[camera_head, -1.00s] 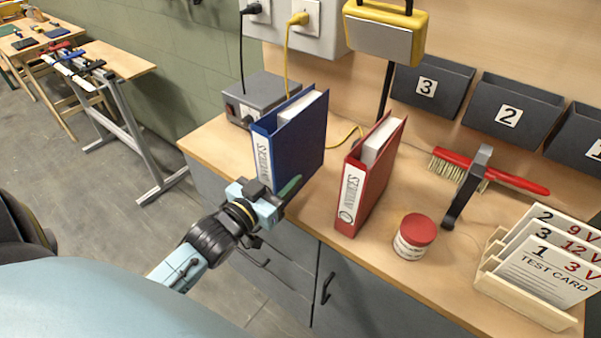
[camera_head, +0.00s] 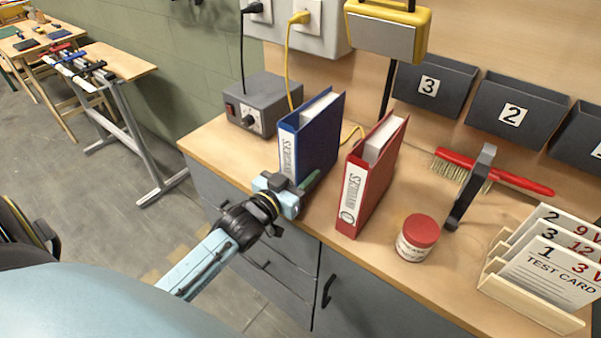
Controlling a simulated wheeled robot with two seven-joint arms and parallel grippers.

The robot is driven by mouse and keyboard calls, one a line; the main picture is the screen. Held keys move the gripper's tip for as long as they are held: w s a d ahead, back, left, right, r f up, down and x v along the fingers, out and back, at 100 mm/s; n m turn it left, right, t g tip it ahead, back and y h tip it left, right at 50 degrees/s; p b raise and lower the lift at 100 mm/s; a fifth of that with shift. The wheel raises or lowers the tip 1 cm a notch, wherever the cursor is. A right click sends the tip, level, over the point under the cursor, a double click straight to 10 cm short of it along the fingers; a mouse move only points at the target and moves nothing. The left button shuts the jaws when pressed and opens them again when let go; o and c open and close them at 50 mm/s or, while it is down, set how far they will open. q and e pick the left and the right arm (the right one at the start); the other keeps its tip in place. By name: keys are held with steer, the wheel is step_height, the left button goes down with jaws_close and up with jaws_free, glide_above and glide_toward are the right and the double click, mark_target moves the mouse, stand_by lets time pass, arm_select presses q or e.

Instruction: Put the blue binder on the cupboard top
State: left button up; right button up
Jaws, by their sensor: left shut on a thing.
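The blue binder (camera_head: 322,138) is upright at the left part of the wooden cupboard top (camera_head: 216,148), with its white label facing me. My left gripper (camera_head: 297,188) is shut on the binder's lower front, near the front edge of the top. The binder's lower end is partly hidden by the gripper, so I cannot tell whether it rests on the top or is held just above it. My right gripper is not in view.
A red binder (camera_head: 374,178) stands upright close to the right of the blue one. A grey power box (camera_head: 263,104) stands behind left. A red-lidded jar (camera_head: 417,238), a red brush (camera_head: 500,173) and a test card rack (camera_head: 530,300) occupy the right side.

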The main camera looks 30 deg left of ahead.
arm_select(q)
steer(key=o, duration=1.3)
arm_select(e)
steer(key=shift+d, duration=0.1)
arm_select(q)
steer(key=shift+s, duration=0.2)
steer(key=s, duration=1.1)
steer(key=s+f+g+y, duration=0.1)
steer(key=s+f+g, duration=0.3)
steer(key=f, duration=1)
steer(key=s+f+g, duration=0.3)
steer(key=s+f, duration=0.1)
steer(key=f, duration=1)
steer(key=s+d+f+g, duration=0.1)
steer(key=s+f+g, duration=0.2)
steer(key=s+f, duration=0.3)
steer(key=s+d+f+m+g, duration=0.1)
steer(key=s+d+f+g, duration=0.1)
steer(key=s+f, duration=0.4)
steer(key=s+d+f+g, duration=0.1)
steer(key=s+f+g, duration=0.4)
steer(key=s, duration=0.8)
steer(key=shift+d+f+m+p, duration=0.2)
steer(key=shift+f+m+p, duration=0.15)
steer(key=shift+f, duration=0.5)
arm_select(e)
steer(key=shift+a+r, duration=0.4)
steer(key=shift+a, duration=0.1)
